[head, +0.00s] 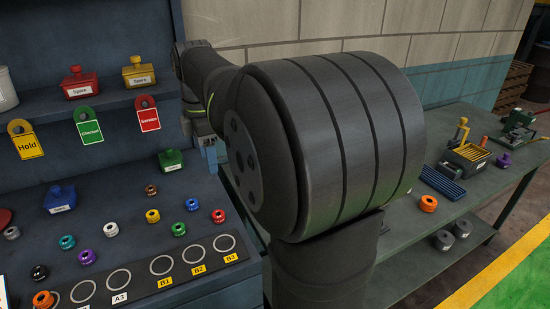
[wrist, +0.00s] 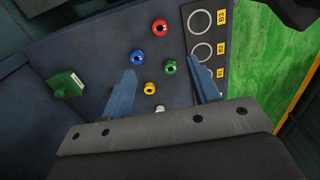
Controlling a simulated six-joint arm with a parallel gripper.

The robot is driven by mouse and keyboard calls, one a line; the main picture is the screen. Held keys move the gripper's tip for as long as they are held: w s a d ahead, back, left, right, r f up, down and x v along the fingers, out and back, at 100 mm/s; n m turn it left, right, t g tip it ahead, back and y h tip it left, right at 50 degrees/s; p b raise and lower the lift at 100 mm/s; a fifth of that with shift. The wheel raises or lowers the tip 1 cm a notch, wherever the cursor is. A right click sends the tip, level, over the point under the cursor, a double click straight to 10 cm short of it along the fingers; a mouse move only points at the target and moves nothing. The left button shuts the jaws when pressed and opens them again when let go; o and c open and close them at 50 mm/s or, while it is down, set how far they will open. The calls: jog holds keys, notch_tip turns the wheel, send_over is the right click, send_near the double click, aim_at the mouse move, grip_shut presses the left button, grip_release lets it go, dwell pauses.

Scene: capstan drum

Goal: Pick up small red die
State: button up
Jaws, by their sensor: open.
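The small red die (head: 218,216) lies on the dark blue panel at its right side, near the B3 ring. In the wrist view the red die (wrist: 159,27) lies beyond my fingertips, near the top. My gripper (wrist: 163,67) is open and empty, with one blue finger on each side of the view. In the head view my gripper (head: 207,142) is partly hidden by my own arm and is above the panel, behind the red die.
Blue (head: 192,204), green (head: 178,229) and yellow (head: 152,215) dies lie near the red one. A green block (head: 171,160) stands behind them. A strip with labelled rings (head: 162,264) runs along the front. Red (head: 80,83) and yellow (head: 138,72) blocks stand on the shelf above.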

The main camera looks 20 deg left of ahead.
jog(key=n, duration=0.1)
send_over(219, 214)
jog(key=f, duration=1.2)
jog(key=shift+w+d+f, duration=0.15)
jog(key=shift+w+f, duration=0.05)
jog(key=shift+w, duration=0.05)
jog(key=shift+s+a+f, duration=0.15)
jog(key=shift+f, duration=1.15)
jog(key=shift+s+a+f, duration=0.1)
jog(key=shift+f, duration=1.2)
jog(key=c, duration=1.2)
jog(key=shift+o, duration=0.2)
jog(key=shift+r, duration=0.1)
